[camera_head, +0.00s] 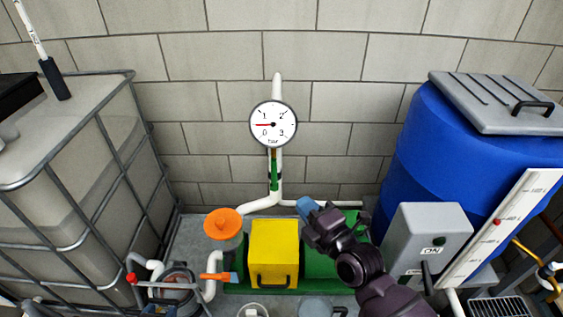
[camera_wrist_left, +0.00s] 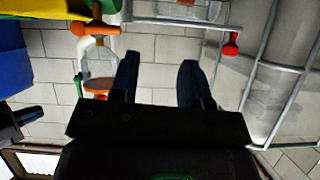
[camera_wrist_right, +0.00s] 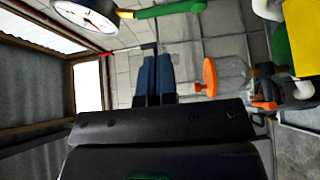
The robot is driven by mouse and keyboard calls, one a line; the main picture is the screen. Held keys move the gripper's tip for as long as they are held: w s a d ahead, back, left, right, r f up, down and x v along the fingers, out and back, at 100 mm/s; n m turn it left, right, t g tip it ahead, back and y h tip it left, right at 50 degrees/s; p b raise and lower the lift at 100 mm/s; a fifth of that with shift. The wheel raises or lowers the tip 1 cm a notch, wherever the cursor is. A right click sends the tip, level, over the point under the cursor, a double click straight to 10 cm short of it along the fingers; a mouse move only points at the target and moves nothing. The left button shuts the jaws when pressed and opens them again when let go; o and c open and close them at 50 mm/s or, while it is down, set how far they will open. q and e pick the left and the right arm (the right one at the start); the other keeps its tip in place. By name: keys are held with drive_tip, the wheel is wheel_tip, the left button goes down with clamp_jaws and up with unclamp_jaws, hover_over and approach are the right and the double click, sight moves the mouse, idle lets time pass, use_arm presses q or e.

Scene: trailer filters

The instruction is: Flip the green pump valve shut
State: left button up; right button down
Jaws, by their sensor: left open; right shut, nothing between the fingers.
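The green valve handle (camera_head: 274,172) hangs upright along the white vertical pipe, below the round gauge, in the head view. In the right wrist view the handle (camera_wrist_right: 170,10) runs across the top edge, from a brass-coloured body near the gauge. My right gripper (camera_head: 306,206) is shut and empty, with blue fingertips. It is below and to the right of the handle in the head view, apart from it in the right wrist view (camera_wrist_right: 153,62).
The gauge (camera_head: 273,124) sits above the handle. An orange-capped filter (camera_head: 222,222), an orange lever (camera_head: 214,277) and a yellow box (camera_head: 274,250) stand below. A caged tank (camera_head: 75,180) is left; a blue drum (camera_head: 425,150) and grey switch box (camera_head: 425,240) are right.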

sight(276, 172)
drive_tip(key=x, duration=1)
drive_tip(key=shift+w, duration=0.4)
use_arm(q)
drive_tip(key=shift+s+a, duration=0.1)
drive_tip(key=shift+s+f, duration=0.1)
drive_tip(key=shift+s, duration=0.1)
